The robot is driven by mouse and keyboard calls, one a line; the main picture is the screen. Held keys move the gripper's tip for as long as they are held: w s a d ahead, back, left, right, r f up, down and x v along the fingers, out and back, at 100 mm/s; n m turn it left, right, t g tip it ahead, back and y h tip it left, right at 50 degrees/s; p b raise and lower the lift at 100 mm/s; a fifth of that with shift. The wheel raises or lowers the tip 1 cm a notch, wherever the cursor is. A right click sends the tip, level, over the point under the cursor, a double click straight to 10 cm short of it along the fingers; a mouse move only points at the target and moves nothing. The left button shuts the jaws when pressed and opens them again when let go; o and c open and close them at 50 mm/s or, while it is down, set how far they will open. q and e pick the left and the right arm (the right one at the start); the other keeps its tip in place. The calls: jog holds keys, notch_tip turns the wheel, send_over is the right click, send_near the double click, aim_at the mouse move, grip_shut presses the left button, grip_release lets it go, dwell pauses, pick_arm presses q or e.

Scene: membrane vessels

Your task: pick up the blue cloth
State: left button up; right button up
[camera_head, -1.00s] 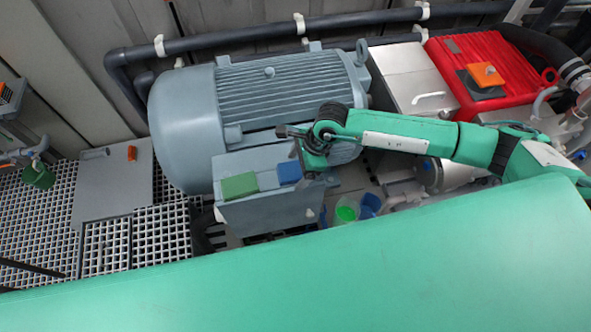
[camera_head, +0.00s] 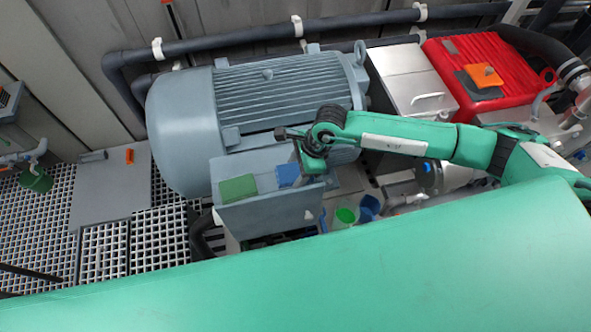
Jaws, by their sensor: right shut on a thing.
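The blue cloth (camera_head: 287,174) is a small blue patch on top of the grey box at the motor's front. The green cloth (camera_head: 238,188) lies to its left on the same box. My right gripper (camera_head: 300,178) points down at the right edge of the blue cloth and is shut on it. The fingertips are small and partly hidden by the wrist. I cannot tell whether the cloth is clear of the box top. My left gripper is not in view.
The large grey motor (camera_head: 270,95) stands behind the box (camera_head: 270,212). Green and blue cups (camera_head: 344,217) stand on the floor to the right. A red machine (camera_head: 490,65) with an orange cloth (camera_head: 484,76) is at the back right. Grating floor lies at left.

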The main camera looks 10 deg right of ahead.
aim_at(297, 171)
jog(key=shift+r, duration=0.1)
jog(key=shift+r+p, duration=0.1)
jog(key=shift+p, duration=0.2)
notch_tip(297, 171, up, 20)
jog(key=b, duration=0.5)
jog(key=shift+o, duration=0.5)
